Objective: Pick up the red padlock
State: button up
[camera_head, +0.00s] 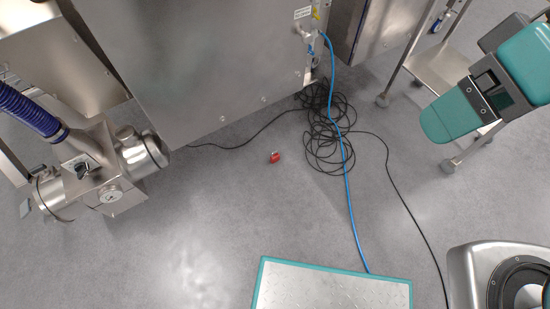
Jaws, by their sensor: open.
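The red padlock (275,157) lies on the grey floor near the middle of the camera_head view. It is small, with a little light metal showing at its top. It lies just left of a tangle of black cable, apart from it. Open floor surrounds its left and lower sides. I cannot make out my gripper's fingers in this view. Teal and dark parts of my arm show at the upper right, well away from the padlock.
A large steel cabinet (195,60) stands behind the padlock. Coiled black cable (328,150) and a blue cable (346,190) lie to its right. Steel machinery with a purple hose (28,108) is at left. A wheeled steel stand (445,70) is at upper right. Lower-left floor is clear.

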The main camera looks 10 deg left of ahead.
aim_at(275, 157)
jog(key=u, duration=1.95)
jog(key=i, duration=0.95)
jog(key=z, duration=2.3)
